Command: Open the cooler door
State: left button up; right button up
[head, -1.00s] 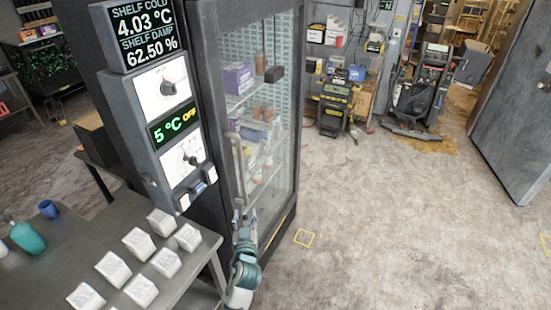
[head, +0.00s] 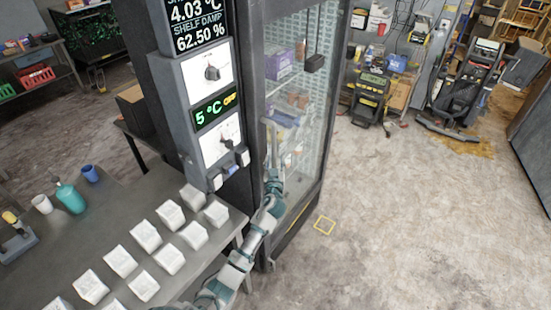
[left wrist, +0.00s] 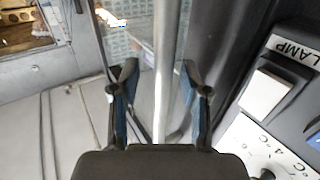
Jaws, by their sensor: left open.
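The cooler (head: 333,110) is a tall dark-framed cabinet with a glass door, and its door looks shut. Packages on its shelves show through the glass. The door handle is a vertical metal bar (left wrist: 165,70), seen in the left wrist view running between my fingers. My left gripper (left wrist: 160,85) is open, with one blue-padded finger on each side of the bar and a gap beside each. In the head view my left gripper (head: 274,180) is at the lower part of the handle, and its fingers are too small to read there. My right gripper is not in view.
A control panel (head: 212,110) with readouts and switches stands left of the cooler door. A grey table (head: 75,235) holding several white blocks and cups is at lower left. The floor (head: 420,210) right of the cooler is open.

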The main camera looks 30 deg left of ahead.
pick_arm(q)
jog(key=shift+w+a+f, duration=0.2)
jog(key=shift+w+a, duration=0.35)
jog(key=shift+a, duration=0.25)
jog(key=shift+d, duration=0.1)
jog(key=shift+d+r, duration=0.1)
jog(key=shift+d, duration=0.25)
jog(key=c, duration=0.8)
jog(key=shift+d, duration=0.1)
grip_shut()
